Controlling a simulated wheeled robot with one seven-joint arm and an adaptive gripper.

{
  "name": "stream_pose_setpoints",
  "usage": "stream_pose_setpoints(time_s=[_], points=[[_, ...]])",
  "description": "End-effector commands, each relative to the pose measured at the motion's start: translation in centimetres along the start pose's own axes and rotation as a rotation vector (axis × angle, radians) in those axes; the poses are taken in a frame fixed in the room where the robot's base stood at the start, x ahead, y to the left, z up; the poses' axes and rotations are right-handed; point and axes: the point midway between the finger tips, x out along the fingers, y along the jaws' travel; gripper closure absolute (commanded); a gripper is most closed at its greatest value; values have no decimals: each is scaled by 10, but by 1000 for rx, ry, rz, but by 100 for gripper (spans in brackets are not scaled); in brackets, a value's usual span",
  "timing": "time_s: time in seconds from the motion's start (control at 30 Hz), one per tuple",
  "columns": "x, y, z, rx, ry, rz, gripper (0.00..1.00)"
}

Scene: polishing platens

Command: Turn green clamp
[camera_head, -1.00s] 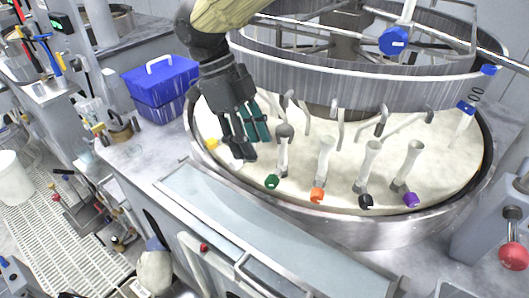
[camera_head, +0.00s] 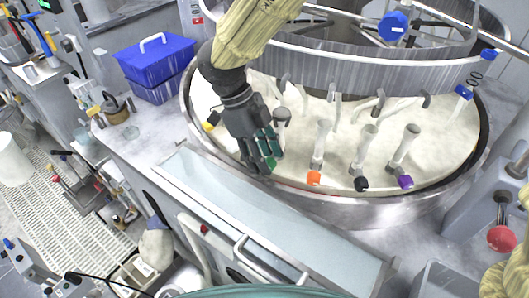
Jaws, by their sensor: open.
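The green clamp (camera_head: 270,163) stands at the near left rim of the round platen (camera_head: 300,172). Its green end shows between my gripper's fingers, and most of its lower part is hidden behind them. The grey top of its post (camera_head: 282,114) shows just right of the fingers. My gripper (camera_head: 258,160) points down at the clamp with its fingers apart, around or just in front of it; contact cannot be told.
An orange clamp (camera_head: 314,178), a black clamp (camera_head: 361,184) and a purple clamp (camera_head: 405,182) stand to the right along the rim. A yellow one (camera_head: 208,126) is at the left. A large metal ring (camera_head: 370,70) hangs above. A blue box (camera_head: 156,62) stands on the left bench.

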Motion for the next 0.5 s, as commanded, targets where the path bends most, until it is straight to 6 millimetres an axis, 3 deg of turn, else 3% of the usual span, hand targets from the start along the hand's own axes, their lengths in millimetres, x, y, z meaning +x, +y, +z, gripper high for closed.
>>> stream_pose_setpoints(time_s=[0.33,0.5], points=[[3,-1,0,1,-1,1,59],[3,0,0,1,0,1,90]])
